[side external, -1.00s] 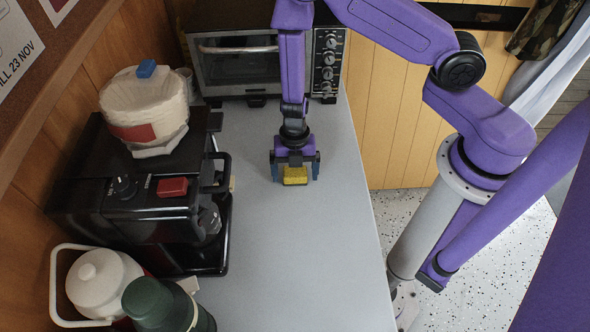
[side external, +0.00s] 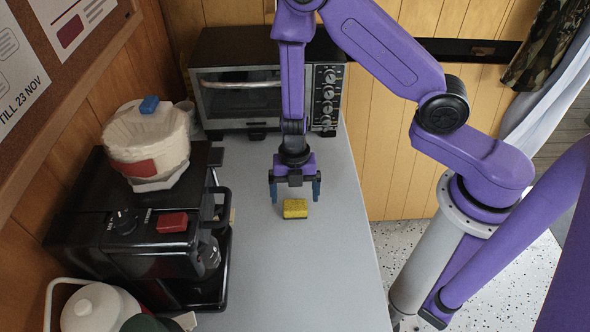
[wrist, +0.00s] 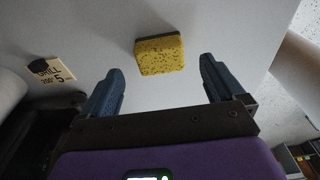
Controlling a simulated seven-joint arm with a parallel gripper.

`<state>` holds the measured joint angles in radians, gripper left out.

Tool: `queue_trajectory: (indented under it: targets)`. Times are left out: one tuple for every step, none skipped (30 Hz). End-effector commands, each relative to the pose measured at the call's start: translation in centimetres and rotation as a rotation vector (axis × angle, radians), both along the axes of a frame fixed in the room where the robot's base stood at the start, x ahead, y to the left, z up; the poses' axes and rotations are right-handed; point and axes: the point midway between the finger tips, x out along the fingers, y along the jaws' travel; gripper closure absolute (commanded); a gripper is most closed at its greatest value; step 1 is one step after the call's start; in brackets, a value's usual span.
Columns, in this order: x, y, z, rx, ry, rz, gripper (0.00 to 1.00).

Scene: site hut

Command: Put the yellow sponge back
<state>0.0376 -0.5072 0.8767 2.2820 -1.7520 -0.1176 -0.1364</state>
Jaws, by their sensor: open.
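The yellow sponge (side external: 295,208) lies on the grey counter (side external: 285,275), in front of the toaster oven. It has a dark layer on one side, which shows in the wrist view as a thin edge on the sponge (wrist: 160,56). My gripper (side external: 295,197) is open and empty, just above and behind the sponge in the side view. In the wrist view the two blue fingers of my gripper (wrist: 160,72) stand wide apart. The sponge lies beyond their tips, between their lines, with clear gaps to both.
A toaster oven (side external: 240,92) stands at the back. A black coffee machine (side external: 110,245) lines the left side, with a filter pack (side external: 147,135) and blue block (side external: 149,104) on top. A white jug (side external: 98,308) is front left. A card reading "GRILL" (wrist: 55,72) lies left of the sponge.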

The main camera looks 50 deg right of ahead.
Motion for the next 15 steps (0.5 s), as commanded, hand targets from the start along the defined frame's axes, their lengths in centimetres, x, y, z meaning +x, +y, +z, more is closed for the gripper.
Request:
queue_trajectory:
  targets:
    - [0.0,0.0,0.3,0.000,0.000,0.001,0.05]
    - [0.0,0.0,0.4,0.001,-0.001,-0.001,0.05]
    - [0.0,0.0,0.7,0.000,-0.001,-0.001,0.05]
    - [-0.1,0.0,0.8,0.000,-0.001,0.000,0.05]
    - [-0.1,0.0,0.9,0.001,-0.001,-0.001,0.05]
    - [0.0,0.0,1.1,0.001,-0.001,0.000,0.05]
    - [0.0,0.0,1.3,0.003,-0.001,0.000,0.05]
    - [0.1,0.0,1.4,0.003,-0.001,0.001,0.05]
    - [0.1,0.1,1.6,0.004,-0.001,0.000,0.05]
    - [0.1,0.1,1.8,0.004,-0.001,0.001,0.05]
    - [0.1,0.1,1.9,0.004,-0.001,0.001,0.05]
    - [0.1,0.1,2.1,0.004,-0.001,0.001,0.05]
    - [0.1,0.1,2.3,0.003,0.000,0.001,0.05]
    - [0.1,0.0,2.4,0.003,0.000,0.000,0.05]
    - [0.0,0.1,2.6,0.003,0.000,0.001,0.05]
